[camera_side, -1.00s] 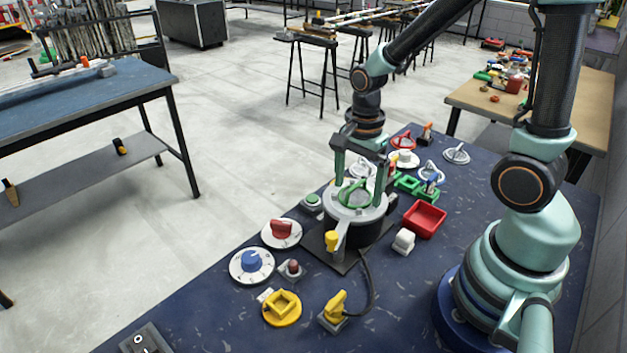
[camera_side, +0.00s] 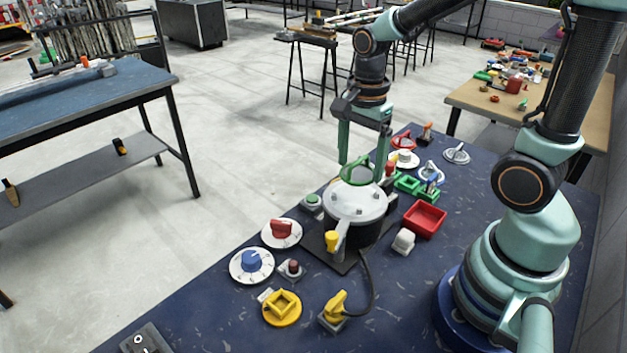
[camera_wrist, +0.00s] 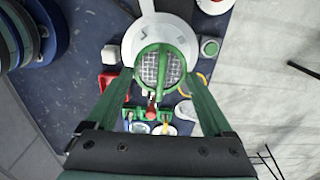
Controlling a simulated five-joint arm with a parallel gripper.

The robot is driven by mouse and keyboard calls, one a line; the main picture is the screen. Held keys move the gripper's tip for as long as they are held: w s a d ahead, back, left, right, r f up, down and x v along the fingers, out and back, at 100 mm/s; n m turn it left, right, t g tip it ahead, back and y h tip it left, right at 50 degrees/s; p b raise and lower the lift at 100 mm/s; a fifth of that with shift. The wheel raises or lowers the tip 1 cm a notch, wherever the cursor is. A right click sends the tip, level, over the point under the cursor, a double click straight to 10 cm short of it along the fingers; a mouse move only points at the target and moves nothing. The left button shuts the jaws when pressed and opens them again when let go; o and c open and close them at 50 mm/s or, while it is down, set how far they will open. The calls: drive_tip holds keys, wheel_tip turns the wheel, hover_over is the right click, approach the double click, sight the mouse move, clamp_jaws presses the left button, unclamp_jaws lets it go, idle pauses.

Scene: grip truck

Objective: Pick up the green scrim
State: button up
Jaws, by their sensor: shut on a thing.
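The green scrim (camera_side: 356,180), a green ring with a grey mesh, hangs tilted between the fingers of my gripper (camera_side: 362,168). It is a little above the round pale top of the black pot-like device (camera_side: 357,205). In the wrist view the scrim (camera_wrist: 160,66) shows face on, with its mesh clear. My gripper (camera_wrist: 160,74) is shut on its rim there, one green finger on each side. The white top (camera_wrist: 148,28) shows behind the scrim.
Around the device stand a red tray (camera_side: 425,221), a white block (camera_side: 403,241), a red-knobbed dial (camera_side: 282,231), a blue-knobbed dial (camera_side: 251,262) and a yellow-handled switch (camera_side: 335,308). Green frames (camera_side: 407,182) lie behind. The table's left edge is close.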

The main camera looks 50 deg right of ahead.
sight(361, 158)
wheel_tip(361, 158, up, 13)
drive_tip(key=w+d+f, duration=0.7)
drive_tip(key=w+d, duration=0.3)
drive_tip(key=f, duration=1.5)
drive_tip(key=shift+d+f, duration=0.25)
drive_tip(key=shift+f, duration=2.5)
drive_tip(key=shift+f, duration=0.1)
